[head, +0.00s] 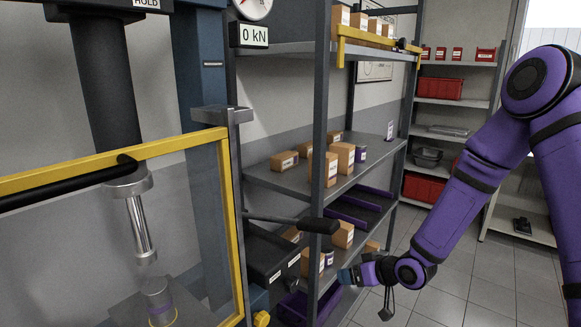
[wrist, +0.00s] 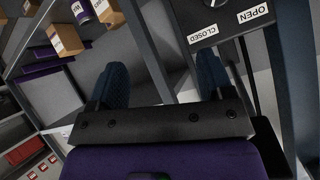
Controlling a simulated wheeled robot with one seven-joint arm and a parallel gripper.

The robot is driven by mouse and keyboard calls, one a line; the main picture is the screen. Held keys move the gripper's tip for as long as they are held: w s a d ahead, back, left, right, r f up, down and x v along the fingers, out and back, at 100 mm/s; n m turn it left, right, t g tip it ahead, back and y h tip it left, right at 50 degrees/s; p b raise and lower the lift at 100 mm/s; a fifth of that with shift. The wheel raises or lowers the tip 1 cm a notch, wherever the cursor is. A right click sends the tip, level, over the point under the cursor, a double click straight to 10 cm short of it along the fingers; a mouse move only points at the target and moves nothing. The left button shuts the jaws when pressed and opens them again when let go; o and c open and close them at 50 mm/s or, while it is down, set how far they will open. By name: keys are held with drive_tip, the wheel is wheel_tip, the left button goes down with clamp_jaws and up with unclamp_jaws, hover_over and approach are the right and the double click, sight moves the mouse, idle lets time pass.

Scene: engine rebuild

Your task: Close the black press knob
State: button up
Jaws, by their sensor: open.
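The black press knob (wrist: 214,3) is only partly visible in the wrist view, cut off by the top edge. It sits on a dark panel (wrist: 232,52) with a CLOSED label (wrist: 203,33) and an OPEN label (wrist: 252,13). In the head view the dark press box (head: 268,252) shows below the black-gripped lever (head: 318,225), but I cannot make out the knob there. My gripper (head: 347,277) is to the right of that box, in front of the shelves. In the wrist view my gripper (wrist: 163,78) is open and empty, its right finger overlapping the panel.
The press has a yellow-framed guard (head: 221,220) at left. Close behind my gripper stands a grey shelf rack (head: 318,120) with small boxes (head: 345,155) and purple trays (head: 350,215); its upright is close by. Open tiled floor (head: 440,305) lies at right.

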drive_tip(key=s+d+r+m+h, duration=0.1)
drive_tip(key=s+d+r+h, duration=0.25)
drive_tip(key=r, duration=0.35)
drive_tip(key=s+d+r+h, duration=0.2)
drive_tip(key=d+r, duration=0.2)
drive_tip(key=r, duration=0.4)
drive_tip(key=s+d+r+m+h, duration=0.1)
drive_tip(key=s+d+r+h, duration=0.25)
drive_tip(key=r, duration=0.35)
drive_tip(key=s+r+m, duration=0.1)
drive_tip(key=s+r, duration=0.3)
drive_tip(key=s, duration=0.3)
drive_tip(key=s+d+r+m+g, duration=0.1)
drive_tip(key=s+r, duration=0.2)
drive_tip(key=s, duration=0.5)
drive_tip(key=s+d+r+m+g+y, duration=0.1)
drive_tip(key=s+r, duration=0.3)
drive_tip(key=s, duration=0.3)
drive_tip(key=shift+s+d+r+m, duration=0.15)
drive_tip(key=shift+s+r+m, duration=0.1)
drive_tip(key=shift+r+m, duration=0.05)
